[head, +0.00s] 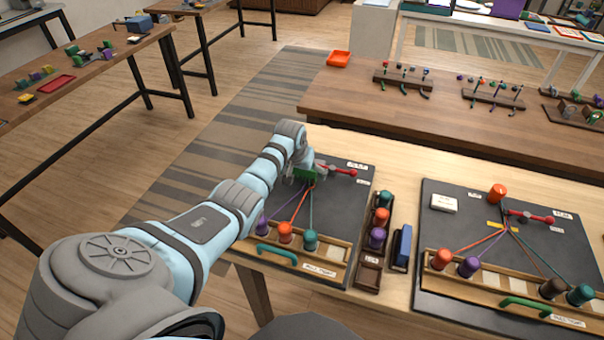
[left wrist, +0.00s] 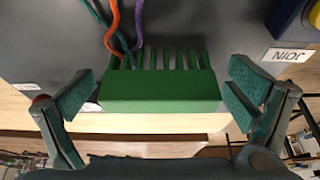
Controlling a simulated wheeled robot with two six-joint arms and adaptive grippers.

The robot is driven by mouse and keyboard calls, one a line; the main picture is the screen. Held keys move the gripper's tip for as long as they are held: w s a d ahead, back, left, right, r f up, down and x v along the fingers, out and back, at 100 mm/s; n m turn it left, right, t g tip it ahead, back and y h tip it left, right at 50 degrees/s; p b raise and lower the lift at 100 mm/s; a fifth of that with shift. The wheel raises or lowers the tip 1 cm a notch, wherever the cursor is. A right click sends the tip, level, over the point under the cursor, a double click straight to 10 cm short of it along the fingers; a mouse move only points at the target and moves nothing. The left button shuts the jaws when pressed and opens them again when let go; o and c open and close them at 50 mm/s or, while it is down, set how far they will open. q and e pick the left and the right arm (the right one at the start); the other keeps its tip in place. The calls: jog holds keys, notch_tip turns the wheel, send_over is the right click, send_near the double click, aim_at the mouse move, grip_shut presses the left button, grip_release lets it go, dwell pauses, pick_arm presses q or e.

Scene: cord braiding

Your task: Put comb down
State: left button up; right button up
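The green comb (left wrist: 160,90) lies between the two spread fingers of my left gripper (left wrist: 160,98) in the left wrist view. The fingers stand open at its two ends, and small gaps seem to show on both sides. Its teeth point to the top of that view, where orange, teal and purple cords (left wrist: 113,30) meet them. In the head view the comb (head: 306,173) shows at the far part of the left dark board (head: 345,205), below my left gripper (head: 304,172). Whether it touches the board is hard to tell. My right gripper is not in view.
Purple, orange and teal bobbins (head: 284,232) stand in a wooden rack at the board's near edge. A bobbin tray (head: 370,275) and a blue block (head: 402,247) are to the right. A second braiding board (head: 560,245) lies further right.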

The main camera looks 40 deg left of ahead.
pick_arm(q)
jog(key=c, duration=1.3)
jog(key=shift+r, duration=0.1)
